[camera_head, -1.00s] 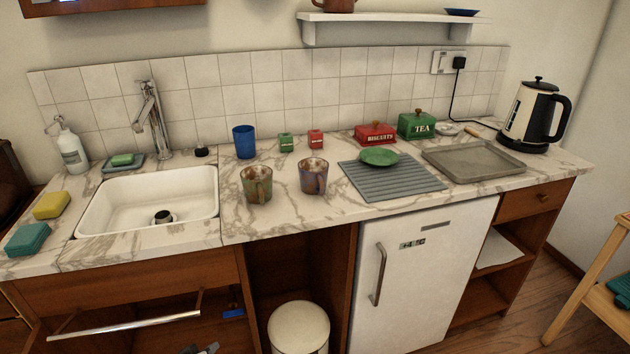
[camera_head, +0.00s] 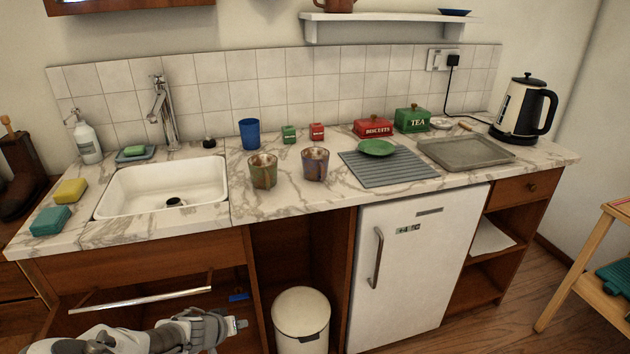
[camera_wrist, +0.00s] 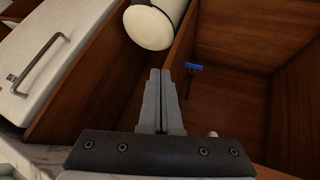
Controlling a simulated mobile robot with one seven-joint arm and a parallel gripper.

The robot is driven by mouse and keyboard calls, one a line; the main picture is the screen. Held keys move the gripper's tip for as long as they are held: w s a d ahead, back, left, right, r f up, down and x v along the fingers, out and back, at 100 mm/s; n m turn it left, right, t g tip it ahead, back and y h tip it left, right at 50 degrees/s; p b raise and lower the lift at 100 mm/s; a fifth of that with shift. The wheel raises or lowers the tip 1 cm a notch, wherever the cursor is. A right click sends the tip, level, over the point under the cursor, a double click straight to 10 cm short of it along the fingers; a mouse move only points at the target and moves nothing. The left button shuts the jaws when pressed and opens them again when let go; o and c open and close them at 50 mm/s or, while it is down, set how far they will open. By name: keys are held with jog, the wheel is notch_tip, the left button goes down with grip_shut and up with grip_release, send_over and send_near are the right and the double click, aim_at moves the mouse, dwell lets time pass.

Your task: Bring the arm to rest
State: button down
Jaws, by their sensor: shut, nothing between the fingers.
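My gripper (camera_head: 238,324) shows at the bottom left of the head view, low in front of the open cabinet under the sink. In the wrist view my gripper (camera_wrist: 161,72) has its two fingers together, shut and empty. My arm reaches in from the bottom left edge of the head view, below the counter. Nothing is seen touching the fingers.
A white bin (camera_head: 301,318) stands right of my gripper, and a white fridge (camera_head: 415,265) beyond it. A cabinet bar (camera_head: 140,301) runs just above my arm. A blue item (camera_head: 239,297) lies in the cabinet. The marble counter (camera_head: 270,205) holds cups, tins and a kettle.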

jog(key=s+d+r+m+g+y, duration=0.1)
jog(key=s+d+r+m+g, duration=0.1)
jog(key=d+r, duration=0.95)
jog(key=s+d+r+m+g+y, duration=0.1)
jog(key=s+d+r+m+g, duration=0.1)
jog(key=d+r, duration=0.9)
jog(key=s+d+r+n+t, duration=0.1)
jog(key=s+d+r, duration=0.45)
jog(key=s, duration=0.25)
jog(key=s+d+r+n+t, duration=0.1)
jog(key=s+d+r, duration=0.4)
jog(key=s+r, duration=0.3)
notch_tip(320, 180, up, 18)
jog(key=p, duration=1.8)
jog(key=shift+s+a+p, duration=0.3)
jog(key=shift+s+p, duration=0.05)
jog(key=shift+f, duration=0.15)
